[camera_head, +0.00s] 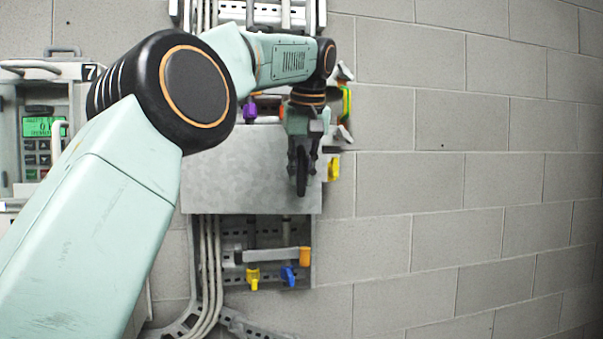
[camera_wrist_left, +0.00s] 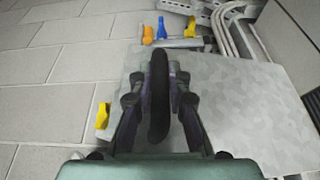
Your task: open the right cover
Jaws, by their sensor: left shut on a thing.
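The grey metal cover (camera_head: 235,175) is a flat plate on the block wall in the head view. It also fills the right part of the left wrist view (camera_wrist_left: 245,115). A black oblong handle (camera_wrist_left: 158,95) stands out near the cover's edge, and in the head view it shows at the fingertips (camera_head: 301,175). My left gripper (camera_head: 302,165) is shut on this handle, with one finger on each side of it in the wrist view (camera_wrist_left: 160,100). The upper left part of the cover is hidden behind my left arm. My right gripper is not in view.
A control box with a green display (camera_head: 42,126) is at the far left. Yellow (camera_head: 253,279) and blue (camera_head: 288,276) levers sit below the cover, beside grey conduits (camera_head: 208,270). A yellow piece (camera_head: 333,168) is at the cover's right edge. The wall further right is bare.

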